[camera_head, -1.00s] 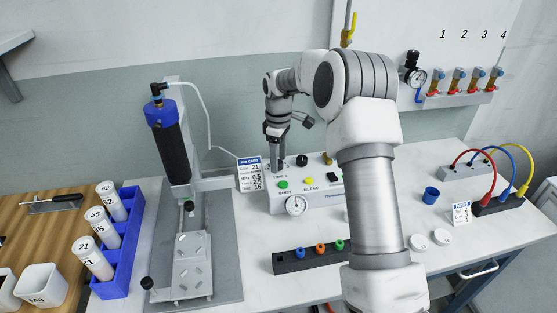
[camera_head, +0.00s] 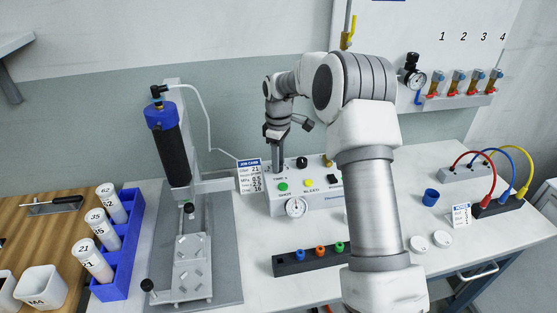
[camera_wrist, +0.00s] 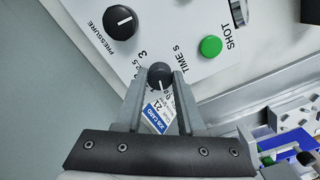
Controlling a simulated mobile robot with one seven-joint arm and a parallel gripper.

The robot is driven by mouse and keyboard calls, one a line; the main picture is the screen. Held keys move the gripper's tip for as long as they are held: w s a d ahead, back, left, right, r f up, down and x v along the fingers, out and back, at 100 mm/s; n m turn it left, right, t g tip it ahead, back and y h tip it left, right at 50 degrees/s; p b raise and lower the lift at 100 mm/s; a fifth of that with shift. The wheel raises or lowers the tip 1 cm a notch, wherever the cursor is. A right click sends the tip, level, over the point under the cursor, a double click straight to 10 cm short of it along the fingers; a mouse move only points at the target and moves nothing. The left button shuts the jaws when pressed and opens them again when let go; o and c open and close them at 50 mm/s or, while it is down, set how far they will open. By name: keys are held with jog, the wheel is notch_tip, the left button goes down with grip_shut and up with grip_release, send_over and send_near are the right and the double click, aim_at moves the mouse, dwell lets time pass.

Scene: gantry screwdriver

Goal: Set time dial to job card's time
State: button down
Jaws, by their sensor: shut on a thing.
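The time dial is a round black knob (camera_wrist: 159,73) on the white control box, marked "TIME s" in the wrist view. My gripper (camera_wrist: 160,78) is shut on it, one finger on each side. A white pointer line on the knob faces the bottom of that view; its exact setting is hard to read. In the head view my gripper (camera_head: 278,168) reaches straight down to the box (camera_head: 325,199) and hides the dial. The job card (camera_head: 250,176) stands at the box's left; its small print is hard to read. It also shows between the fingers in the wrist view (camera_wrist: 155,117).
The pressure knob (camera_wrist: 120,20) and green SHOT button (camera_wrist: 210,46) are close to the dial. A yellow button (camera_head: 309,182) and a gauge (camera_head: 296,207) are on the box. The dispenser stand (camera_head: 205,255) is left; a bit block (camera_head: 290,262) lies in front.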

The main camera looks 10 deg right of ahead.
jog(key=shift+r, duration=0.1)
jog(key=m+p, duration=0.3)
jog(key=m, duration=0.2)
jog(key=shift+m, duration=0.4)
jog(key=m+p, duration=0.2)
jog(key=m, duration=0.4)
jog(key=shift+a, duration=0.1)
jog(key=m+p, duration=0.1)
jog(key=m, duration=0.5)
jog(key=m+p, duration=0.1)
jog(key=m, duration=0.4)
jog(key=shift+m+p, duration=0.3)
jog(key=shift+p, duration=0.05)
jog(key=c, duration=0.5)
grip_release()
